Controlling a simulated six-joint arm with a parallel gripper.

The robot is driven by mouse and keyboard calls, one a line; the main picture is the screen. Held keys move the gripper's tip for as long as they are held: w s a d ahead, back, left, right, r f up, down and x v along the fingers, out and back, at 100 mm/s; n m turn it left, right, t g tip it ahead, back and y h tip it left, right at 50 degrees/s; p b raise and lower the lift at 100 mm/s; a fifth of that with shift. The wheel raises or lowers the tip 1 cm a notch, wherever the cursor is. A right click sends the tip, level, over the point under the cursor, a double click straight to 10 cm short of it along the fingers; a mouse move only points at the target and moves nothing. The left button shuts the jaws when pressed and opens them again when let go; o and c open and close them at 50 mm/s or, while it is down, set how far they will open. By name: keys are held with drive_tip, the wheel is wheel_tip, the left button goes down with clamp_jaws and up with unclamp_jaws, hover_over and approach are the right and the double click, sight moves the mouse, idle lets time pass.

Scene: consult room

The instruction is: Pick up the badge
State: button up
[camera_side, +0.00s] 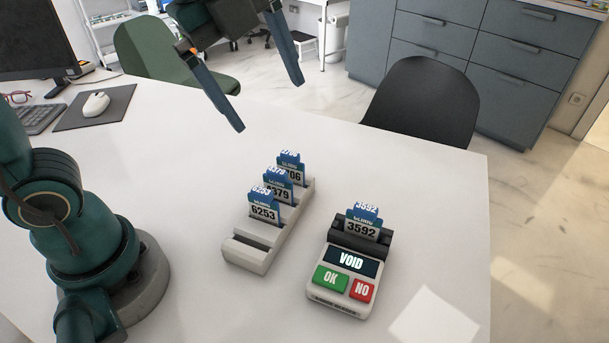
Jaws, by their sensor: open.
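Several blue-and-white badges stand upright in this view. One badge, numbered 6253 (264,207), stands in a pale slotted rack (246,255). Behind it in the same rack stand a badge ending in 379 (279,188) and one ending in 06 (292,170), both partly covered. The front slot of the rack is empty. Another badge, numbered 3592 (362,226), stands in the dark slot of a card reader (314,291). The reader's screen reads VOID above a green OK and a red NO button. My gripper (270,106) is open and empty, above and behind the rack.
A monitor (36,38), keyboard (34,119) and mouse (96,104) on a dark pad are at the far left of the white table (400,180). A black chair (424,104) stands at the far edge. The table between rack and far edge is clear.

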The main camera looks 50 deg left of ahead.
drive_tip(key=w+d+f+m+g, duration=0.1)
drive_tip(key=w+d+m, duration=0.2)
drive_tip(key=w+m, duration=0.15)
drive_tip(key=m+g, duration=0.2)
drive_tip(key=m, duration=0.5)
approach(366, 206)
wheel_tip(366, 206, down, 2)
drive_tip(key=w+a, duration=0.2)
drive_tip(key=shift+m+g+y, duration=0.3)
drive_tip(key=shift+m+g, duration=0.05)
drive_tip(key=shift+g, duration=0.25)
drive_tip(key=d+f, duration=0.1)
drive_tip(key=f, duration=0.2)
drive_tip(key=s+d+f, duration=0.1)
drive_tip(key=f, duration=0.1)
drive_tip(key=shift+d+f, duration=0.3)
drive_tip(key=shift+f, duration=2.35)
